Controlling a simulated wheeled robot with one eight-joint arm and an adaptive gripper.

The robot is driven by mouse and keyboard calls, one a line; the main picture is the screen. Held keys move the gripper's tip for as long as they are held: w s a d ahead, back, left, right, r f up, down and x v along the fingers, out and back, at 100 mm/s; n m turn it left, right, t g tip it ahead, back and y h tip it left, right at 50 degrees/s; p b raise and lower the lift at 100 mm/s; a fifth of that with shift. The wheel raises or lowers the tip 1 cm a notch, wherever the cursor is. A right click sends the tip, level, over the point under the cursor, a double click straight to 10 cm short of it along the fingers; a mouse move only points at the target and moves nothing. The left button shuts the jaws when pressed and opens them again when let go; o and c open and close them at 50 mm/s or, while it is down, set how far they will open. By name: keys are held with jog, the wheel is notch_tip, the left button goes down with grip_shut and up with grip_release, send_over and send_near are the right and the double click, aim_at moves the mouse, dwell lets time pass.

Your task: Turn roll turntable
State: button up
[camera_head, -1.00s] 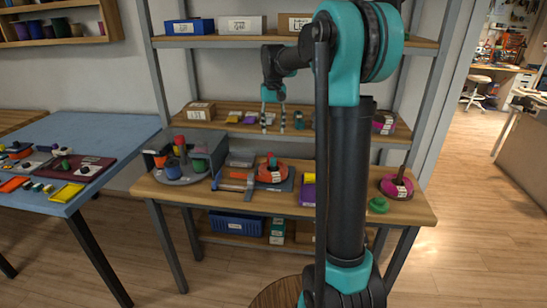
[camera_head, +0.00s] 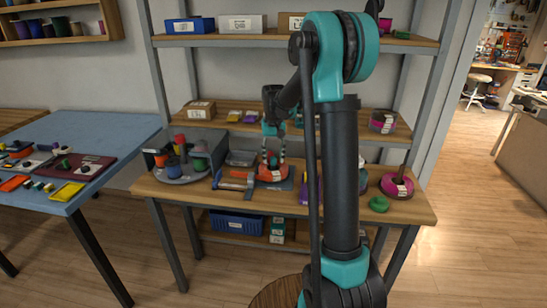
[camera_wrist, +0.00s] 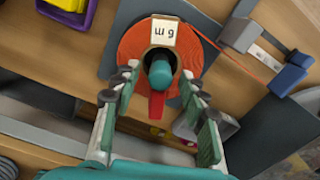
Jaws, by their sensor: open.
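An orange roll (camera_head: 272,174) lies on a dark plate (camera_wrist: 112,58) in the middle of the workbench. In the wrist view the orange roll (camera_wrist: 132,40) has a white "6 m" label, a teal knob (camera_wrist: 160,74) at its centre and a red tab (camera_wrist: 157,104). My gripper (camera_head: 273,162) is open just above the roll. In the wrist view its fingers (camera_wrist: 162,98) stand on either side of the knob and tab, with gaps visible; contact is not clear. A round grey tray (camera_head: 176,181) bearing several coloured spools stands at the left of the bench.
A magenta roll (camera_head: 397,186) and a green knob-shaped piece (camera_head: 379,204) are at the right of the bench (camera_head: 420,209). A shelf (camera_head: 215,123) with boxes stands behind. A blue table (camera_head: 110,130) is at left.

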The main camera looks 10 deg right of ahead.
jog(key=shift+c, duration=0.5)
grip_shut()
jog(key=shift+n, duration=0.5)
